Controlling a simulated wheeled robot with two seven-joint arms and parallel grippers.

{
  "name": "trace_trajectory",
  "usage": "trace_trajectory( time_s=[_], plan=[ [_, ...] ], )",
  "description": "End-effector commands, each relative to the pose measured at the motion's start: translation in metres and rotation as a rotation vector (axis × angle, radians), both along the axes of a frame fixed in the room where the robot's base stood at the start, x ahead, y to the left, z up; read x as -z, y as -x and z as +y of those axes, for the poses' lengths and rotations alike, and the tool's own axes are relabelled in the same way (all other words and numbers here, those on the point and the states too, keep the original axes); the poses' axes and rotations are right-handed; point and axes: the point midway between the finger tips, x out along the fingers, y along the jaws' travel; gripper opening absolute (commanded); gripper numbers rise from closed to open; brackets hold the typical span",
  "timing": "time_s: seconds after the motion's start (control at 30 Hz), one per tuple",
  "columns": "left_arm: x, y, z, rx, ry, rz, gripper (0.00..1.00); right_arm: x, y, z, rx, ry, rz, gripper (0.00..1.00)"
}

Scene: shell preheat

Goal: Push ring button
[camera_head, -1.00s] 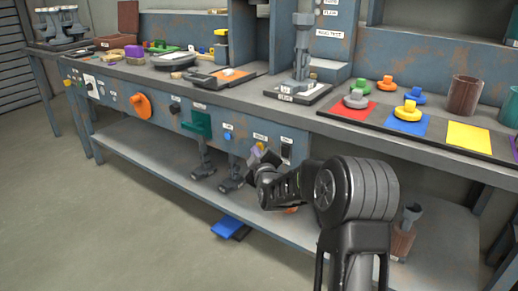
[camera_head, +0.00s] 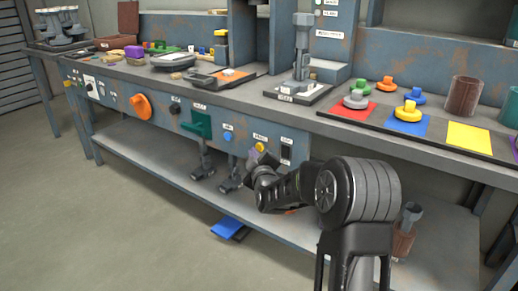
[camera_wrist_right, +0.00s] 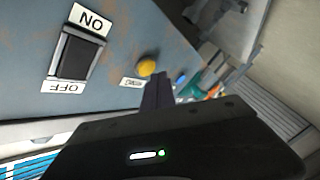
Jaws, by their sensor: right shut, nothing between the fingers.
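The ring button (camera_head: 260,147) is a round yellow knob on the blue-grey front panel of the bench, beside a small white label. It also shows in the right wrist view (camera_wrist_right: 147,67), where the label below it is turned and blurred. My right gripper (camera_head: 252,158) is shut and empty, just below and left of the button in the head view. In the right wrist view its closed fingertips (camera_wrist_right: 158,80) point at the panel close to the button. I cannot tell whether they touch it. My left gripper is not in view.
A black ON/OFF rocker switch (camera_wrist_right: 76,55) sits near the button. A blue button (camera_head: 228,136), a green part (camera_head: 197,124) and an orange knob (camera_head: 141,106) are farther left on the panel. A lower shelf (camera_head: 150,155) runs under the bench. The floor at left is clear.

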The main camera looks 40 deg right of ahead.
Motion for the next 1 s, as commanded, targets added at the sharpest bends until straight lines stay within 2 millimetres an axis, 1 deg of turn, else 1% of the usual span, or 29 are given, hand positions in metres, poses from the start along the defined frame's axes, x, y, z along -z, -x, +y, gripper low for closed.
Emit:
trace_trajectory(
  time_s=[0.47,0.57,0.9,1.0],
  plan=[
    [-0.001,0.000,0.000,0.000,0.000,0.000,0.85,0.000,0.001,0.005,-0.002,-0.001,0.001,0.00],
    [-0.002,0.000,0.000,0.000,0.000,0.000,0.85,0.000,0.003,0.012,-0.002,-0.002,0.001,0.00],
    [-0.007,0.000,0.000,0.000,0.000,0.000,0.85,0.000,0.012,0.044,-0.003,-0.002,0.001,0.00],
    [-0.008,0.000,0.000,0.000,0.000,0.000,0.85,0.000,0.014,0.049,-0.002,-0.001,0.001,0.00]
  ],
)
